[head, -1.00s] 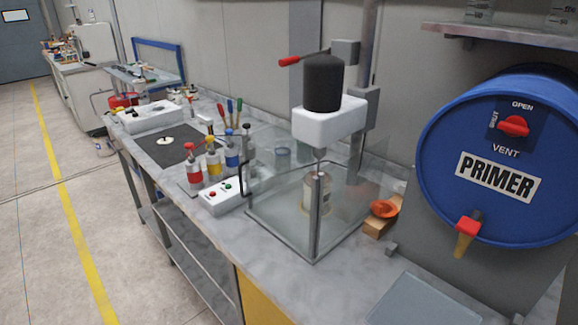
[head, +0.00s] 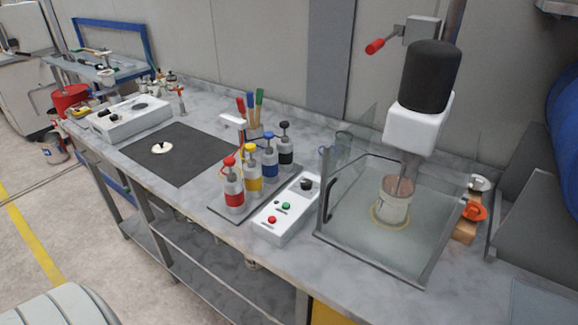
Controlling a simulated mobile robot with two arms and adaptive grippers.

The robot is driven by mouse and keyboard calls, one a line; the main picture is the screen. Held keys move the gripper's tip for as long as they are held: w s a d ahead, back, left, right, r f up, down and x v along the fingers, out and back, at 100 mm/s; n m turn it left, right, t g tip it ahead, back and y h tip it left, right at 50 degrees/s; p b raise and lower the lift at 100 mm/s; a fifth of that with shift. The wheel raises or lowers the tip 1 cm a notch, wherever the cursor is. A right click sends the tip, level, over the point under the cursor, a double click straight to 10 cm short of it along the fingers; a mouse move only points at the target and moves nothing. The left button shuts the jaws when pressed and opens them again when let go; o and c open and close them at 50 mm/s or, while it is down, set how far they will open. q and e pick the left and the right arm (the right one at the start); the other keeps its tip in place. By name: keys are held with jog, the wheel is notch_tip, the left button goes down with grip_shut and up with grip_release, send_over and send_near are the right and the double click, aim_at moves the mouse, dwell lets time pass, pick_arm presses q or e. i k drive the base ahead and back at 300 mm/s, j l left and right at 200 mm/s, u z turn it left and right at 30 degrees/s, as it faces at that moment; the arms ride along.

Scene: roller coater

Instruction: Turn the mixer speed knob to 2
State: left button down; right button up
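The knob's setting and any numbers are too small to read. The mixer (head: 428,78), with a black motor and white head, stands over a can (head: 396,208) inside the clear enclosure (head: 372,256). Its shaft reaches down into the can. Neither of my grippers shows in the head view, and nothing touches the knob.
Several pump bottles, with a red one (head: 233,188) nearest, stand on a dark tray (head: 222,212) left of the box. A black mat (head: 182,166) lies further left. An orange item (head: 473,211) sits right of the enclosure, and a blue drum (head: 566,135) at the right edge.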

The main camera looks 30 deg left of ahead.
aim_at(306, 184)
jog(key=j, duration=0.5)
jog(key=k+j, duration=0.1)
jog(key=j, duration=0.4)
jog(key=j+z, duration=0.1)
jog(key=j, duration=0.4)
jog(key=k+j, duration=0.15)
jog(key=j, duration=0.35)
jog(key=k+j+z, duration=0.1)
jog(key=j, duration=0.4)
